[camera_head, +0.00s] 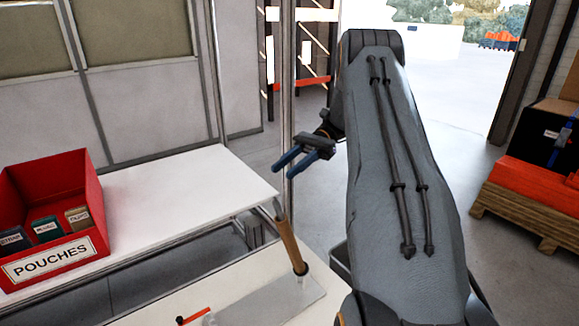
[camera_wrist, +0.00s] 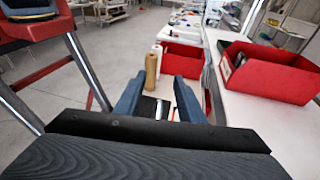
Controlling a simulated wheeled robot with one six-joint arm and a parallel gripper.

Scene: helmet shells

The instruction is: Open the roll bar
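My gripper (camera_head: 285,169) is raised above the tables, with its two blue fingers apart and nothing visible between them. In the wrist view my gripper (camera_wrist: 159,95) also shows open. A brown bar (camera_head: 290,240) with a dark lower end stands tilted on a grey plate (camera_head: 268,301) on the front table. It is below my gripper and apart from it. I cannot tell whether this is the roll bar. In the wrist view a brown cylinder (camera_wrist: 152,70) stands upright beyond the left finger, beside a pale roll. The fingers hide part of the table there.
A red bin labelled POUCHES (camera_head: 50,215) sits on the white table (camera_head: 190,195) at left. An orange-handled item (camera_head: 195,315) lies on the front table. A wooden pallet (camera_head: 530,215) with red and black boxes stands at right. Open floor extends toward the doorway.

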